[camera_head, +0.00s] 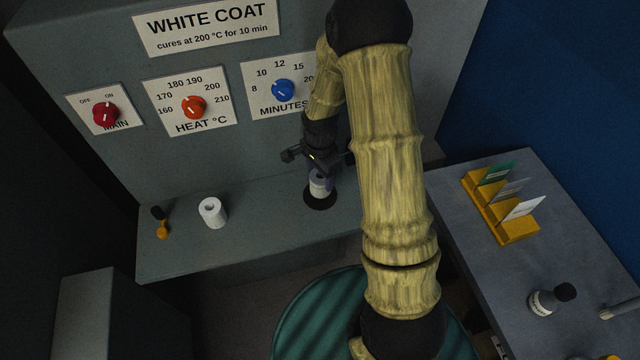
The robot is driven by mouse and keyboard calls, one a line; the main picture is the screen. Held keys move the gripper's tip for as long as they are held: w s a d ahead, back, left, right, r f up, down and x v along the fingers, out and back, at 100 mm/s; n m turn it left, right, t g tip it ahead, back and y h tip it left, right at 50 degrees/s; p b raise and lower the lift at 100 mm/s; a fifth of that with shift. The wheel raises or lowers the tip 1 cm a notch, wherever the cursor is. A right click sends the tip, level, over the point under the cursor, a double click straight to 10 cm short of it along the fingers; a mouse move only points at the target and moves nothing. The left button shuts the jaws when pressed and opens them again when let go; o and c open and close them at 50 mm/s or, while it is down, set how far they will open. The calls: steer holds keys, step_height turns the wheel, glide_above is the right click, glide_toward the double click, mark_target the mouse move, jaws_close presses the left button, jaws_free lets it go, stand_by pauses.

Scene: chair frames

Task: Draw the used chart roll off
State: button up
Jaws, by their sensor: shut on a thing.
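A white chart roll (318,187) stands upright at a round black base (320,201) on the grey ledge. My gripper (318,172) is directly above it, pointing down, shut on the top of this roll. Whether the roll's bottom is clear of the base I cannot tell. A second white roll (212,212) stands on the ledge to the left, apart from my gripper. Nothing visible marks which roll is used. My arm hides the ledge's right part.
The grey panel behind carries a red knob (105,114), an orange knob (194,107) and a blue knob (283,90). An orange-handled tool (161,224) is at the ledge's left end. A side table on the right bears a yellow card rack (512,229) and a dark-capped bottle (543,303).

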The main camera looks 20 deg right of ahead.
step_height(320, 180, up, 8)
steer(key=p, duration=0.5)
stand_by(0.5)
stand_by(0.4)
